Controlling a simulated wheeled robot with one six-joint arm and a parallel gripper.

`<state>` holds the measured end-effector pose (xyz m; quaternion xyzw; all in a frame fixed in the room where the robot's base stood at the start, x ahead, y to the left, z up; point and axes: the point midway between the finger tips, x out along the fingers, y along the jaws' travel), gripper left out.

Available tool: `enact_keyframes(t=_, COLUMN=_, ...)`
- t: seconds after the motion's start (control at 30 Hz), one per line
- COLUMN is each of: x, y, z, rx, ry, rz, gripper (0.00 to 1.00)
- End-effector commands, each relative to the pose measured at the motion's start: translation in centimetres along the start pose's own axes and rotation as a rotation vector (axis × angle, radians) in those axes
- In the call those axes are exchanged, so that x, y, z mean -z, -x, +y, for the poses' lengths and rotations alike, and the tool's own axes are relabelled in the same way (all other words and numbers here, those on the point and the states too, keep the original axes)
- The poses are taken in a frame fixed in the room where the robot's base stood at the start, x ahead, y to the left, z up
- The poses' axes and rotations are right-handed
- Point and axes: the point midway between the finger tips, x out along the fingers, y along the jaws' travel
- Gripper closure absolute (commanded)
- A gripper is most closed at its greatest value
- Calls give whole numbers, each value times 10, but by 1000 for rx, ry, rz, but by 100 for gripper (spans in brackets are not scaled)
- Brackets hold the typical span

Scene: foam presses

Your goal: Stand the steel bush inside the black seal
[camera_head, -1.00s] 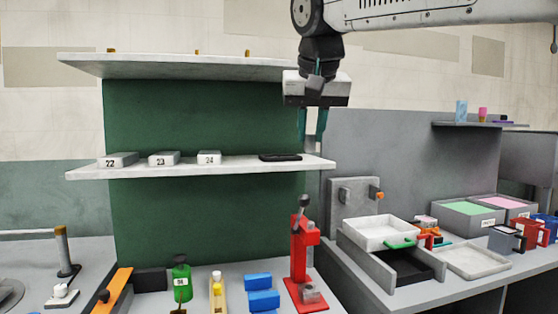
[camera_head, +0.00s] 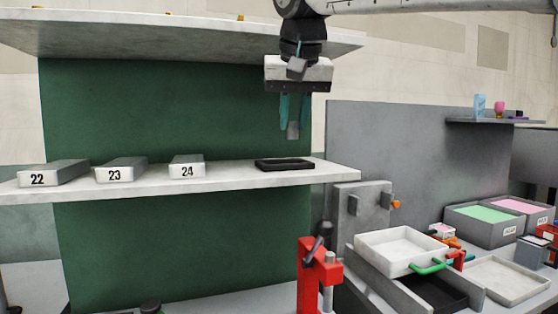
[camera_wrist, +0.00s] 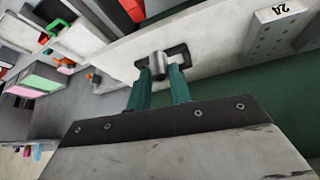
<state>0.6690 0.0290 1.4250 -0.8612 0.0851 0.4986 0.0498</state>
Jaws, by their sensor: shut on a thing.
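The steel bush (camera_head: 293,130) is a small grey cylinder held upright between the teal fingertips of my gripper (camera_head: 294,116). It also shows in the wrist view (camera_wrist: 158,66). The black seal (camera_head: 284,164) is a flat dark ring lying near the right end of the white shelf. In the wrist view the seal (camera_wrist: 178,54) lies beyond the bush, which hides part of it. In the head view the bush is above the seal, with a gap between them. My gripper is shut on the bush.
Several grey numbered blocks, such as block 24 (camera_head: 187,167), stand on the white shelf (camera_head: 230,178) left of the seal. An upper shelf (camera_head: 190,40) is behind my gripper. A red press (camera_head: 318,275) and white tray (camera_head: 400,250) are lower right.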

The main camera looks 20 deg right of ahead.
Motion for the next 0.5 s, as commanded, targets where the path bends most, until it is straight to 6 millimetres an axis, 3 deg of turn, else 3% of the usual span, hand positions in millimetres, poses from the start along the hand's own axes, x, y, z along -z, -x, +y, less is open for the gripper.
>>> enact_keyframes(t=0.3, x=42, y=-66, z=2, rx=-4, ry=-4, rz=-4, gripper=100)
enact_keyframes(t=0.5, x=55, y=-86, z=1, rx=-1, ry=-1, rz=-1, gripper=100)
